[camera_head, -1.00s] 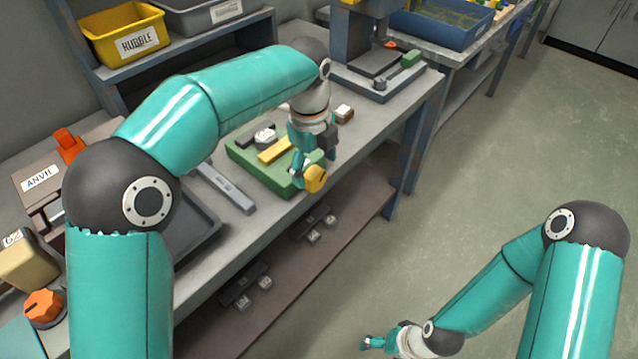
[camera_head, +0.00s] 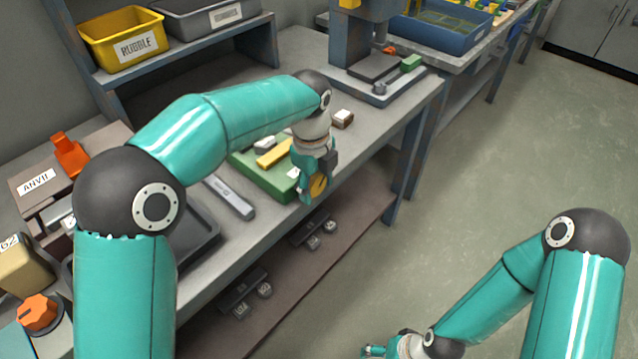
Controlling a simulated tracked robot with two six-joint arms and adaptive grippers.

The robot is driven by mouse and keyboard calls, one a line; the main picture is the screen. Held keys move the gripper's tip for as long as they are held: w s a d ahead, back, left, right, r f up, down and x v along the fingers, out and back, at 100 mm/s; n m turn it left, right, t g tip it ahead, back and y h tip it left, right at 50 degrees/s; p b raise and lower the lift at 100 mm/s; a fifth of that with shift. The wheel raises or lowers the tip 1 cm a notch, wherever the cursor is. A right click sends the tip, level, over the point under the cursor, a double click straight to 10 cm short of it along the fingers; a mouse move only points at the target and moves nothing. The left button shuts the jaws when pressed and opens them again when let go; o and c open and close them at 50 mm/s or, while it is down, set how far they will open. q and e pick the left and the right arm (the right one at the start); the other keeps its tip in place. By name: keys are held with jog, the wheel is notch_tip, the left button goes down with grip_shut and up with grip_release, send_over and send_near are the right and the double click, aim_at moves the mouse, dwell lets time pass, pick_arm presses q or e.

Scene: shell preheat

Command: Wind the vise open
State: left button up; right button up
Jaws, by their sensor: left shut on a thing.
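The vise, a green block (camera_head: 262,178) with a yellow bar (camera_head: 274,153) on top, sits at the front edge of the workbench.
A grey bar (camera_head: 230,197) and a dark tray (camera_head: 196,240) lie left of the vise. A drill-press-like machine (camera_head: 375,75) stands further back. The floor at right is clear.

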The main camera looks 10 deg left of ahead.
pick_arm(q)
jog(key=shift+c, duration=0.5)
jog(key=shift+f+b, duration=0.1)
jog(key=shift+b, duration=0.2)
jog(key=shift+a+f+t+h+b, duration=0.1)
jog(key=shift+t+h+b, duration=0.4)
jog(key=shift+b, duration=0.7)
jog(key=o, duration=1.2)
jog(key=shift+r, duration=0.2)
jog(key=shift+c, duration=0.2)
jog(key=shift+r, duration=0.1)
jog(key=shift+r, duration=0.3)
notch_tip(320, 180, up, 11)
jog(key=s+a, duration=0.1)
jog(key=s, duration=0.1)
jog(key=shift+a, duration=0.2)
jog(key=shift+f, duration=0.1)
